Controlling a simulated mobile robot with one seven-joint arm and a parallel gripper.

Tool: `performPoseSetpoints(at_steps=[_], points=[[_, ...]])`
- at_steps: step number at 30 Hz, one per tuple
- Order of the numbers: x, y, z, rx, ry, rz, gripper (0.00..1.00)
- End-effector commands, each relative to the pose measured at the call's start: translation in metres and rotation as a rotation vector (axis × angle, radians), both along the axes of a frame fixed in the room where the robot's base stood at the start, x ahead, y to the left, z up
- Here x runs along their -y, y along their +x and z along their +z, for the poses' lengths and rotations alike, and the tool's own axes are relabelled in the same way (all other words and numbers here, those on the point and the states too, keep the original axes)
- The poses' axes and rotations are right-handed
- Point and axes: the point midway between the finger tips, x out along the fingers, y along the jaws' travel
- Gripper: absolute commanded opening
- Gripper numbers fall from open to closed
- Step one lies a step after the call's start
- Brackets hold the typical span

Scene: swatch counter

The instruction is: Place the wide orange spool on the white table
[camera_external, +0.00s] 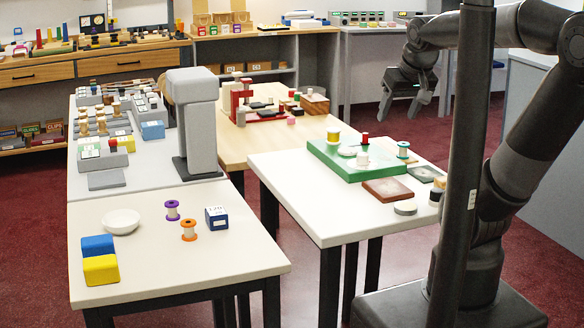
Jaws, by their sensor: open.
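An orange spool (189,230) with wide flanges and a pale middle stands upright on the front left off-white table (190,272). A purple spool (172,210) stands upright just behind and left of it. A second off-white table (335,229) stands to the right, closer to my base. I cannot tell from the picture which of these is the white table. My gripper (400,112) is open and empty, with its fingers pointing down. It hangs in the air at the upper right, well away from the orange spool.
A blue box (216,217), white bowl (121,222), blue block (97,245) and yellow block (101,269) share the spool's table. The right table carries a green board (345,170) with several spools. A grey post (195,125) rises behind the left table. The right table's front left corner is bare.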

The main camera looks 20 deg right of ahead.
Motion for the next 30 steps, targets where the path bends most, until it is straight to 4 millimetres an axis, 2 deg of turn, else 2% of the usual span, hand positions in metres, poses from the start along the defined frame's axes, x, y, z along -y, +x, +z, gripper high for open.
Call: performPoseSetpoints(at_steps=[3, 8, 14, 18, 24, 30], points=[[-0.023, 0.033, 0.002, -0.033, 0.012, -0.007, 0.61], [-0.061, 0.075, 0.000, -0.065, 0.022, -0.032, 0.61], [-0.122, 0.121, -0.014, -0.096, 0.022, -0.059, 0.61], [-0.173, 0.147, -0.031, -0.108, 0.016, -0.078, 0.61], [-0.255, 0.170, -0.067, -0.114, 0.003, -0.101, 0.61], [-0.344, 0.175, -0.114, -0.104, -0.010, -0.118, 0.61]])
